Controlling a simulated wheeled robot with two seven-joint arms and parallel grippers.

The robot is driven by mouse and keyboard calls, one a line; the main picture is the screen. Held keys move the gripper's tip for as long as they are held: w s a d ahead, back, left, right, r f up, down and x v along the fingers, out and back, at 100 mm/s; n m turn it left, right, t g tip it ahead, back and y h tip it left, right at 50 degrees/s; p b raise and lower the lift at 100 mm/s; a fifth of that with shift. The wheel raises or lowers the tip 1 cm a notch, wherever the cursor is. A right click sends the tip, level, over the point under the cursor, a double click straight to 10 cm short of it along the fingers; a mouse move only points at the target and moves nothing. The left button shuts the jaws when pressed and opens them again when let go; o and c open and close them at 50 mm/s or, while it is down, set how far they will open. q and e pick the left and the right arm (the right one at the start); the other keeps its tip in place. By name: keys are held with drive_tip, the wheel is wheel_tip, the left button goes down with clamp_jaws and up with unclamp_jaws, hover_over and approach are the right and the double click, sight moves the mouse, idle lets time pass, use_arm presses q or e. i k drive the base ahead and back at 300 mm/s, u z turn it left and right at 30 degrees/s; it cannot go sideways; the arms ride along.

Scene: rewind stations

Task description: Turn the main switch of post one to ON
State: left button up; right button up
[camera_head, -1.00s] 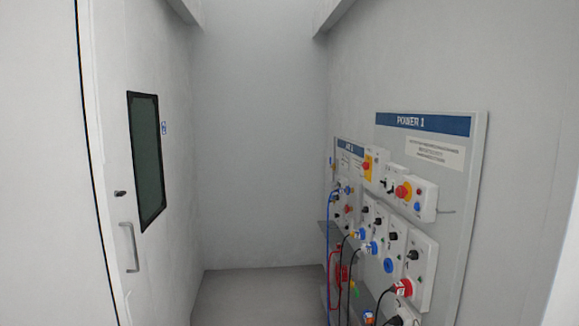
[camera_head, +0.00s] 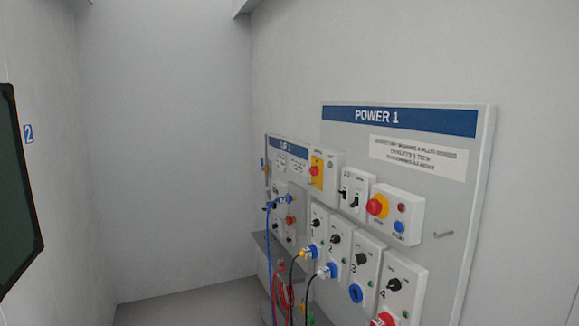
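The POWER 1 panel (camera_head: 465,200), with a blue title strip, is on the right wall. At its upper left is a white box with a yellow plate and a red knob (camera_head: 316,170), which looks like a main switch; its label and position are too small to read. To its right is a white box with two black levers (camera_head: 354,198). Further right, a box holds a red button on a yellow ring (camera_head: 376,207), a small red button above a blue one. Neither of my grippers is in view.
Below are boxes with black knobs (camera_head: 362,259) and sockets, some with blue or red plugs. Blue, red and black cables (camera_head: 283,290) hang at the left. A second, smaller panel (camera_head: 288,152) stands further back. A dark door window (camera_head: 15,190) is at the left edge. Floor shows at lower left.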

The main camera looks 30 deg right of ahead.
sight(314, 170)
drive_tip(key=i, duration=2.7)
drive_tip(key=z, duration=0.5)
